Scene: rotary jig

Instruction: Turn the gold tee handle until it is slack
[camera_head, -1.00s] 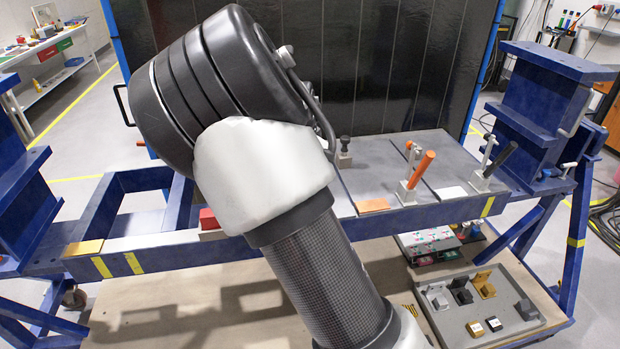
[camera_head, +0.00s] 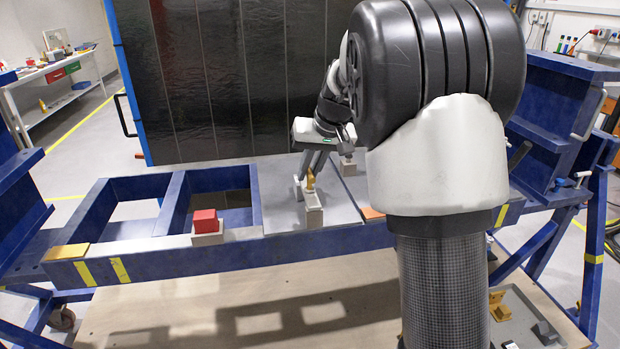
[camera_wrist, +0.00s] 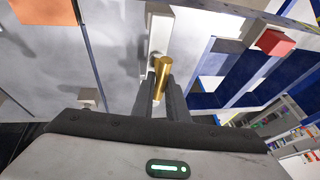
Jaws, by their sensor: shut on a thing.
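The gold tee handle (camera_wrist: 162,72) stands on a pale clamp block on the grey plate. In the head view the gold handle (camera_head: 310,180) shows small, above its grey block (camera_head: 313,212). My gripper (camera_head: 313,172) reaches down to it from behind. In the wrist view my gripper (camera_wrist: 161,98) has its two dark fingers on either side of the gold handle, shut on it. The handle's lower end is between the fingers and partly hidden by them.
A red block (camera_head: 205,221) on a pale base sits left on the blue frame. An orange pad (camera_head: 372,213) lies right of the handle. A tall black panel (camera_head: 230,80) stands behind. Open bays in the frame lie left of the plate.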

